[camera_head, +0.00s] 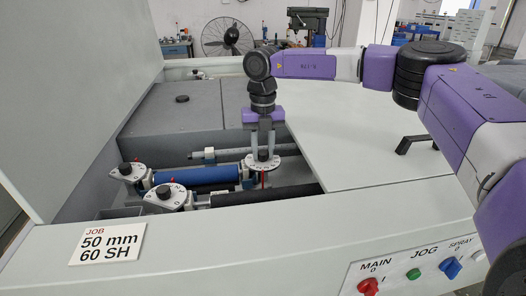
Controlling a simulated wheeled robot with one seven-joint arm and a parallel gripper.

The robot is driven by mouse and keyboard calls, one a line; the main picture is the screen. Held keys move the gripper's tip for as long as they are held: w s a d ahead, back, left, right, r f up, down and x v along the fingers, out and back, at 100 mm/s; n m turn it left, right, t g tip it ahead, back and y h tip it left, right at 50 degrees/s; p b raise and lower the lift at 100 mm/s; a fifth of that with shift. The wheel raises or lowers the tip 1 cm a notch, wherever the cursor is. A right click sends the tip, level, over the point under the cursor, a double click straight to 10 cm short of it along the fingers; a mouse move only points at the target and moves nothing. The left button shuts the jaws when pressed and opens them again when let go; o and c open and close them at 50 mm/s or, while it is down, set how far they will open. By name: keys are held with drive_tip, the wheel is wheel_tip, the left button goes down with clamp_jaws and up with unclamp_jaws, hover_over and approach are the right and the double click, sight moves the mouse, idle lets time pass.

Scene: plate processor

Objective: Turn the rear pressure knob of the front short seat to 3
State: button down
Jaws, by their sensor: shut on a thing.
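My gripper (263,153) points straight down into the open machine bay. Its two fingers are shut on a dark pressure knob, which is mostly hidden between the fingertips. The knob stands on a white numbered dial (252,167) near the right end of the blue roller (200,177). A thin red line (263,180) shows at the dial's front edge. The numbers are too small to read. Two more dark knobs on white dials stand at left: a rear one (126,169) and a front one (164,192).
A white card (107,243) reads "JOB 50 mm 60 SH" on the front ledge. A dark roller (265,195) lies in front of the blue one, a grey bar (222,155) behind. A pale cover (370,150) with a black handle (415,143) closes the right side. Front panel switches (413,274) sit lower right.

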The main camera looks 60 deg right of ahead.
sight(263, 152)
drive_tip(key=shift+m, duration=1.2)
drive_tip(key=shift+r, duration=0.1)
drive_tip(key=c, duration=1.1)
unclamp_jaws()
drive_tip(key=shift+o, duration=0.2)
drive_tip(key=shift+r+b, duration=0.4)
drive_tip(key=shift+r, duration=3.45)
drive_tip(key=shift+r, duration=0.1)
